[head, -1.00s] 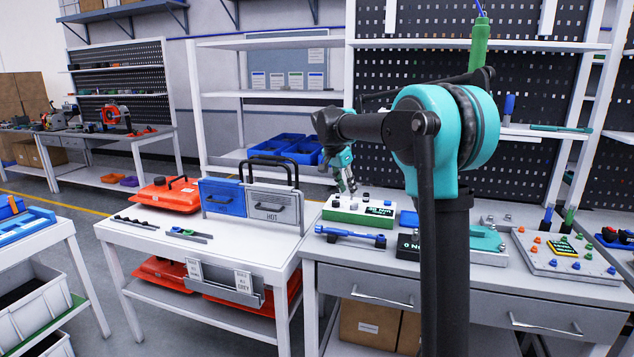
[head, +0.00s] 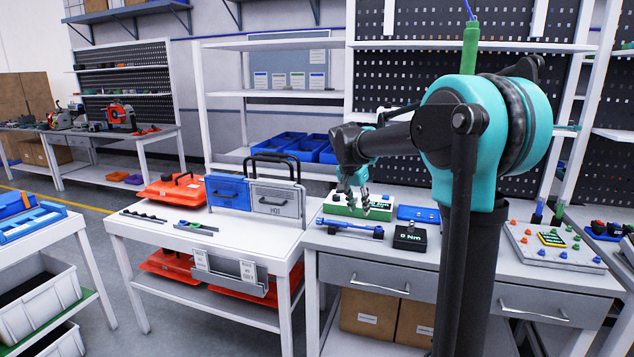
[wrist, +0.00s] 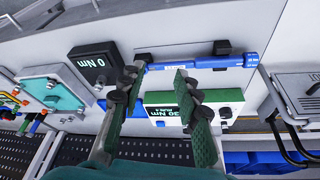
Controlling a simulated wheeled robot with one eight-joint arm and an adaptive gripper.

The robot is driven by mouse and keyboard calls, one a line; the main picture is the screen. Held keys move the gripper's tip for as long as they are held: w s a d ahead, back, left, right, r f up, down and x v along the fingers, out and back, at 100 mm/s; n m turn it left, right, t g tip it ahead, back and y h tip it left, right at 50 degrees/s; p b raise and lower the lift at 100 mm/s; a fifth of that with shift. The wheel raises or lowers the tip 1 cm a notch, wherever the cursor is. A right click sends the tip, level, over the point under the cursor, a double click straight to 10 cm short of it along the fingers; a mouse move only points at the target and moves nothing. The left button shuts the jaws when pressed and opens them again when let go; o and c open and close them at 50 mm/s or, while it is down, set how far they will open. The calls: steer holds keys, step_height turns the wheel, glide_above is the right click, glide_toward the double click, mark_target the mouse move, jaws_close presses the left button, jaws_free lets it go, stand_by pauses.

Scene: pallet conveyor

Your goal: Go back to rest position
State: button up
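My gripper (head: 356,206) is open and empty above the grey workbench (head: 440,254) in the head view. Its two fingers (wrist: 161,88) stand apart in the wrist view, with nothing between them. A white and green box (wrist: 215,104) marked "30 Nm" lies below and beside the fingers; it also shows behind the gripper in the head view (head: 377,210). A blue torque wrench (head: 350,229) lies on the bench in front of that box. A black "0 Nm" box (head: 410,237) sits to the wrench's right.
A white table (head: 150,237) at left holds a blue case (head: 228,192), a grey case (head: 277,199) and an orange case (head: 172,191). A panel with coloured knobs (head: 548,248) lies at the bench's right. A shelf rack (head: 270,93) stands behind.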

steer(key=s+d+f+n+y, duration=0.1)
steer(key=s+d+f+n, duration=0.1)
steer(key=s+f, duration=0.5)
steer(key=s+d+f+n, duration=0.2)
steer(key=s+f, duration=0.5)
steer(key=s, duration=0.7)
steer(key=s+d+f+n+t+y, duration=0.1)
steer(key=s+f+n, duration=0.2)
steer(key=s+f, duration=0.4)
steer(key=s, duration=0.4)
steer(key=shift+d+n+y, duration=0.3)
steer(key=shift+d+n, duration=0.1)
